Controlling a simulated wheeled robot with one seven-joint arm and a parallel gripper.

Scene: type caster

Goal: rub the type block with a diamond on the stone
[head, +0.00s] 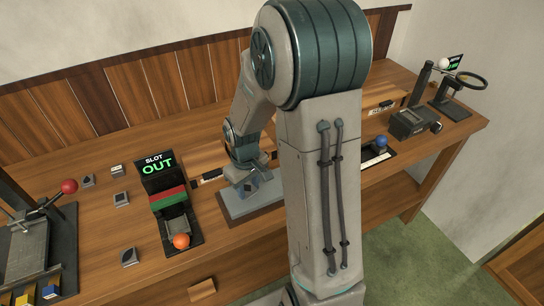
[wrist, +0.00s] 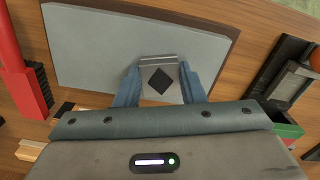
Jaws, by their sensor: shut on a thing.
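My gripper (wrist: 162,80) is shut on a grey type block (wrist: 159,66) whose upward face shows a black diamond. The block sits between the two blue fingers. The stone (wrist: 95,45) is a flat pale grey slab right under the block in the wrist view. In the head view my gripper (head: 249,185) is low over the stone (head: 238,207), within its edges. The block itself is too small to make out there. I cannot tell whether its underside touches the slab.
Several loose grey blocks (head: 129,257) lie further left, near a red-knobbed lever (head: 69,186). A dark machine (head: 412,122) stands at the right. My arm hides the bench's middle.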

